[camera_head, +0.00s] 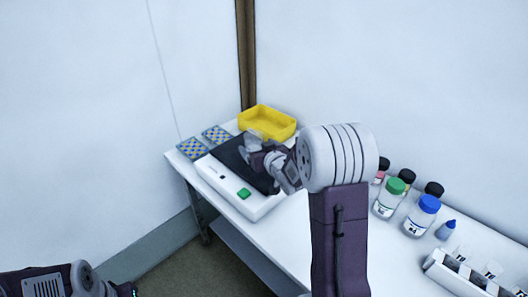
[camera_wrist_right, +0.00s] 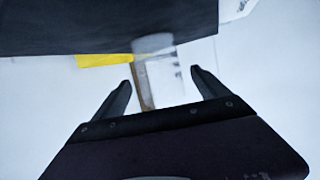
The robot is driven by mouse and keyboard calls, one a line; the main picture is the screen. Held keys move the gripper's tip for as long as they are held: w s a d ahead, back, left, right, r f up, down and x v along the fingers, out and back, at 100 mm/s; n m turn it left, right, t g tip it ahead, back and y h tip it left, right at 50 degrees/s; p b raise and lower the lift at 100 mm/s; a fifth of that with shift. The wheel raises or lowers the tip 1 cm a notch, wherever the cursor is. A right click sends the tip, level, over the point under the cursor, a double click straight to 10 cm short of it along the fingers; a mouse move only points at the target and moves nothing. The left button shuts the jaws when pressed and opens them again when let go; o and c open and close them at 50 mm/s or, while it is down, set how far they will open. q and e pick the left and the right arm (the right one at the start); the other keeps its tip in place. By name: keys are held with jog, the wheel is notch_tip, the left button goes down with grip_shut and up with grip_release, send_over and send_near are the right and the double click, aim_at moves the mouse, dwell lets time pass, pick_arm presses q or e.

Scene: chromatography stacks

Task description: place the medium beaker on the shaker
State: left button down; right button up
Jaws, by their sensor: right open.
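The shaker (camera_head: 228,190) is a white box with a black top plate and a green button, on the white table. Its black plate also fills the top of the right wrist view (camera_wrist_right: 70,25). The clear beaker (camera_head: 250,140) shows faintly at the plate, partly hidden by my right gripper (camera_head: 256,157). In the right wrist view the see-through beaker (camera_wrist_right: 165,68) has dark markings and overlaps the plate's edge. My right gripper is open there (camera_wrist_right: 160,82), with the beaker just beyond and between its fingertips. I cannot tell whether the beaker's base touches the plate. My left gripper is out of view.
A yellow tray (camera_head: 268,121) stands behind the shaker. Two blue-and-yellow patterned squares (camera_head: 192,149) (camera_head: 216,134) lie at its left. Several capped bottles, including a green-capped one (camera_head: 390,198), and a white rack (camera_head: 460,273) stand at the right. Walls close off the back.

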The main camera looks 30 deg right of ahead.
jog(key=v, duration=0.7)
jog(key=shift+s+r+p, duration=0.2)
jog(key=shift+p, duration=0.1)
jog(key=shift+s, duration=0.5)
